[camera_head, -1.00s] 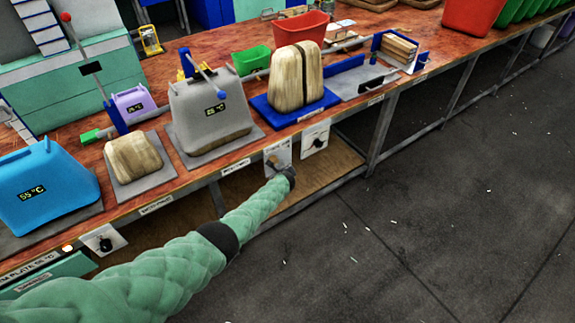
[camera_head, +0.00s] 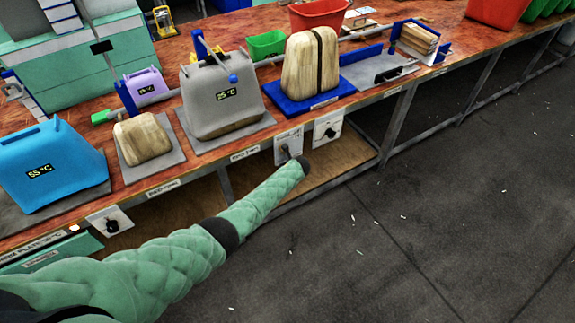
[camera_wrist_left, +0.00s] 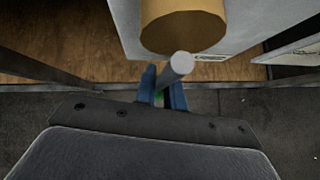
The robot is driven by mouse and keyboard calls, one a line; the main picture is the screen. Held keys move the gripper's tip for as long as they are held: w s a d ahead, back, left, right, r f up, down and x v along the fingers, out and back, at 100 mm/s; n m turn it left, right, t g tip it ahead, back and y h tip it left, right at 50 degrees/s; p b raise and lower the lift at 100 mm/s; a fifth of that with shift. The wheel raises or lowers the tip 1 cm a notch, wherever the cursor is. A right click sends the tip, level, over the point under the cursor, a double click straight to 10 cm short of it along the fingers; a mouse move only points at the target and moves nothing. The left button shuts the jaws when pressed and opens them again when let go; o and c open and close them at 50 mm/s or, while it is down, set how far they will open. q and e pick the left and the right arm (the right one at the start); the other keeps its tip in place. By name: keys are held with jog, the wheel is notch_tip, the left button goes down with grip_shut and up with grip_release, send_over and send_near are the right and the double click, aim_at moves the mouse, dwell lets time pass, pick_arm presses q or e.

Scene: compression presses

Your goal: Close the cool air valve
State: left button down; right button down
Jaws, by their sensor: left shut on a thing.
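A pale valve panel (camera_head: 295,139) hangs on the front of the bench. In the left wrist view, its tan round knob (camera_wrist_left: 183,27) stands out from the pale plate, with a grey rod handle (camera_wrist_left: 176,68) below it. My left gripper (camera_wrist_left: 162,90) has its blue fingers on either side of the rod and is shut on it. In the head view my green left arm reaches to this panel; its end hides the fingers and part of the valve. The panel's lettering is too small to read surely. My right gripper is not in view.
A second panel with a black knob (camera_head: 328,130) is close on the right, another (camera_head: 109,223) at the left. The wooden bench (camera_head: 85,130) above carries presses, a blue box (camera_head: 50,165) and a red bin (camera_head: 322,14).

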pick_arm(q)
jog(key=c, duration=1.5)
grip_release()
jog(key=shift+a, duration=0.1)
jog(key=shift+s+d+r, duration=0.3)
jog(key=shift+s+r, duration=0.15)
jog(key=shift+b+v, duration=0.3)
jog(key=shift+v, duration=2.85)
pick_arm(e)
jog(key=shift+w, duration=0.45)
